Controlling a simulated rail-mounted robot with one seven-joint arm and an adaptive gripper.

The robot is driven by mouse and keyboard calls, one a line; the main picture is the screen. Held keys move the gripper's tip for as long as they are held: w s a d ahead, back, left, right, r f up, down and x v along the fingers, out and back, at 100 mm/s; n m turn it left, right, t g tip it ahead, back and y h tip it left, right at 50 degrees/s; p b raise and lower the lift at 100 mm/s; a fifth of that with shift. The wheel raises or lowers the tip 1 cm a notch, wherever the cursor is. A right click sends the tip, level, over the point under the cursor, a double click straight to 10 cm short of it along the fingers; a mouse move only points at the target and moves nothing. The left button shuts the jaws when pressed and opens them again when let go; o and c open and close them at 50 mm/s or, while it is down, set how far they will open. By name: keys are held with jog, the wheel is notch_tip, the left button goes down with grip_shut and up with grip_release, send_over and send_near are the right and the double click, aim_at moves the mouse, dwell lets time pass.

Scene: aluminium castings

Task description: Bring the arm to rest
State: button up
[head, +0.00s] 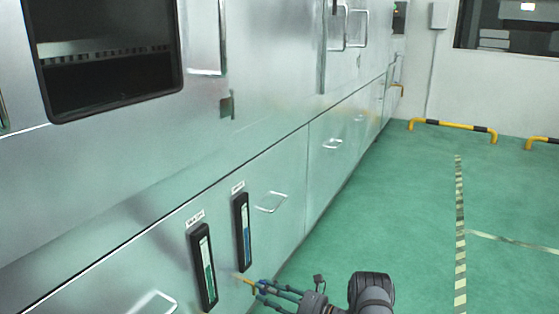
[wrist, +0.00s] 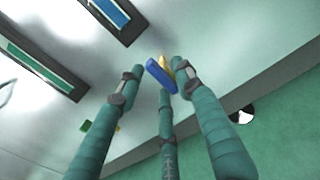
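My gripper (head: 262,289) is at the bottom of the head view, close to the lower metal panels. Its teal fingers, with dark joints, reach up through the wrist view (wrist: 160,80). A small blue and yellow piece (wrist: 159,76) lies at the fingertips in the wrist view. In the head view a thin yellow part (head: 244,279) points left from the fingertips. A gap seems to show beside the left fingertip, so I cannot tell whether the fingers grip the piece.
A long metal cabinet wall (head: 290,180) with handles runs along the left. Two black-framed gauges (head: 203,268) (head: 242,232) are just left of my gripper. Open green floor (head: 400,215) lies to the right. Yellow-black barriers (head: 452,125) stand at the back wall.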

jog(key=shift+d, duration=0.1)
jog(key=v, duration=1.2)
jog(key=x, duration=1.2)
jog(key=shift+a, duration=0.25)
jog(key=shift+d+r+m, duration=0.1)
jog(key=shift+d+m, duration=0.1)
jog(key=shift+m, duration=1.8)
